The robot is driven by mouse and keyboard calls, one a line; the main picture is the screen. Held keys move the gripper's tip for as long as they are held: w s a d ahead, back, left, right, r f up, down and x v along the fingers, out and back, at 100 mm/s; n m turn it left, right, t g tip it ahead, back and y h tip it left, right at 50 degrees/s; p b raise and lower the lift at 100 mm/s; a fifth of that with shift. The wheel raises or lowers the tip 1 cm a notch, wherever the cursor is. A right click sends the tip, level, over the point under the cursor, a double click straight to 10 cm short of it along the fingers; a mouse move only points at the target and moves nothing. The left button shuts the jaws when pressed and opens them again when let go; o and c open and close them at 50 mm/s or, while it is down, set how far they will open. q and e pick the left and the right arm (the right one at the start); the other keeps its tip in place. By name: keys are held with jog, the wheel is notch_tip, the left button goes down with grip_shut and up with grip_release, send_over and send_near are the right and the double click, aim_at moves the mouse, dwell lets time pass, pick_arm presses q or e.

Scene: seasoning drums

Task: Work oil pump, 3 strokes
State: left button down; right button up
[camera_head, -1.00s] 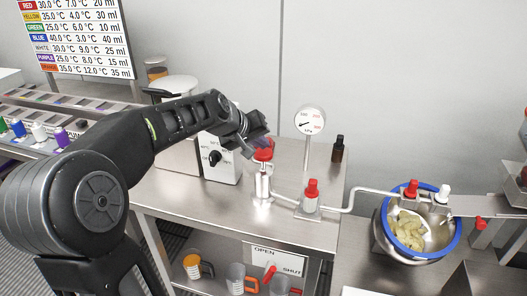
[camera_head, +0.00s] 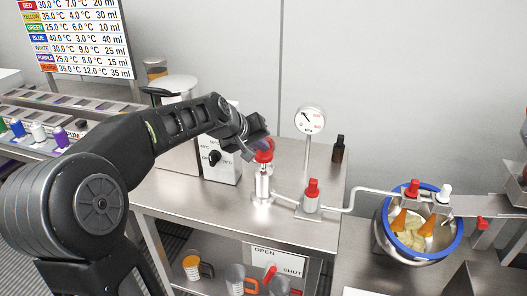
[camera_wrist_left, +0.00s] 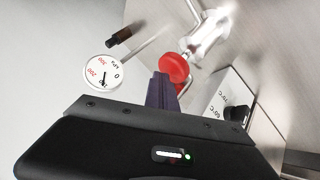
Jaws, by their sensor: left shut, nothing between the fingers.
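The oil pump (camera_head: 262,187) is a clear and metal cylinder with a red round knob (camera_head: 264,155) on top, standing on the steel table. My left gripper (camera_head: 257,143) is at the knob, coming from above and the left. Its fingers are shut with nothing between them. In the left wrist view the dark purple fingers (camera_wrist_left: 161,92) are right beside the red knob (camera_wrist_left: 174,68); I cannot tell if they touch it. A pressure gauge (camera_head: 309,120) stands behind the pump. My right gripper is not in view.
A red-topped valve (camera_head: 312,196) sits on the pipe right of the pump. The pipe leads to red and white nozzles over a blue-rimmed bowl (camera_head: 381,222) of yellow pieces. A dial box (camera_head: 222,163) stands left of the pump, a dark bottle (camera_head: 339,149) behind.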

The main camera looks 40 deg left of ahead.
aim_at(261, 155)
pick_arm(q)
jog(key=shift+f+b, duration=0.95)
jog(key=shift+f, duration=0.25)
dwell(0.6)
jog(key=shift+r+p, duration=1.65)
jog(key=shift+r, duration=0.5)
jog(key=shift+r+p, duration=1.95)
jog(key=shift+r, duration=0.55)
